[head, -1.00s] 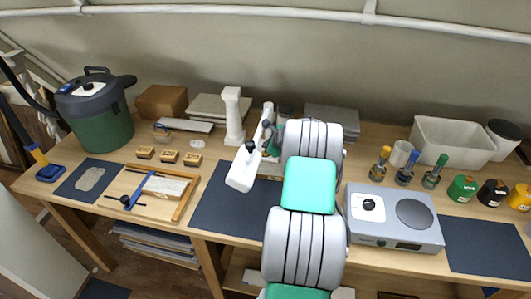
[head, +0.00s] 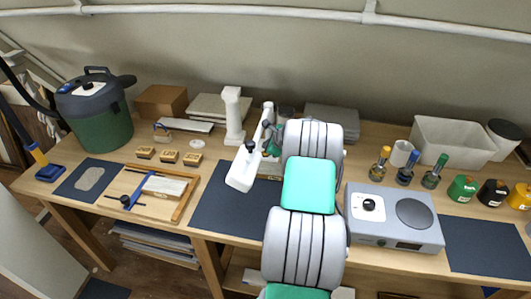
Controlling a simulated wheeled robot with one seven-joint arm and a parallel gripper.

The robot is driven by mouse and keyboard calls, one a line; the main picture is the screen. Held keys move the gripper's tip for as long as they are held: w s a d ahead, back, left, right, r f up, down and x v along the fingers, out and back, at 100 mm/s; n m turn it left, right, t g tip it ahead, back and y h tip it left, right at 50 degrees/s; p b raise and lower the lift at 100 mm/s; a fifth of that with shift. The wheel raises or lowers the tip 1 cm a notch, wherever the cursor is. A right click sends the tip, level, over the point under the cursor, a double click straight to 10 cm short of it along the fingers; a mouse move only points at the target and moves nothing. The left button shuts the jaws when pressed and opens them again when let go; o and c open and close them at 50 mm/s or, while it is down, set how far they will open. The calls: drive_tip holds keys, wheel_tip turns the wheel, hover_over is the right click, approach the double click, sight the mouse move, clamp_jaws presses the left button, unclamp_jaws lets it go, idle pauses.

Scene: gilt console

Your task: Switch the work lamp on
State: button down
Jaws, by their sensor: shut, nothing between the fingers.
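The work lamp has a white head (head: 241,170) tilted down over the dark mat at the middle of the bench. A black joint sits at the top of the head, and a white arm (head: 267,113) rises behind it. My grey and teal arm covers the area just right of the lamp, and my gripper is hidden behind it. A small dark green part (head: 273,149) shows between lamp and arm; I cannot tell what it belongs to. The lamp's switch cannot be made out, and no glow is clear.
A grey device with a knob (head: 368,205) stands right of my arm. A white column (head: 233,115) stands behind the lamp. A wooden tray (head: 187,205) and green canister (head: 99,124) are left.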

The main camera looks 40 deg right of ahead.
sight(267, 158)
drive_tip(key=shift+s+a+f, duration=0.1)
drive_tip(key=shift+f, duration=0.35)
drive_tip(key=shift+s+a+f+b, duration=0.1)
drive_tip(key=shift+f+b, duration=0.2)
drive_tip(key=shift+f, duration=0.05)
drive_tip(key=shift+s+f, duration=0.1)
drive_tip(key=shift+f, duration=0.3)
drive_tip(key=shift+s+a+f+b, duration=0.1)
drive_tip(key=shift+f+b, duration=0.15)
drive_tip(key=shift+b, duration=0.2)
drive_tip(key=shift+a+f, duration=0.1)
idle(0.4)
wheel_tip(267, 158, up, 6)
drive_tip(key=p, duration=0.3)
drive_tip(key=shift+p, duration=0.35)
drive_tip(key=shift+w+r, duration=0.2)
drive_tip(key=shift+r, duration=0.35)
drive_tip(key=shift+r, duration=0.1)
idle(1.2)
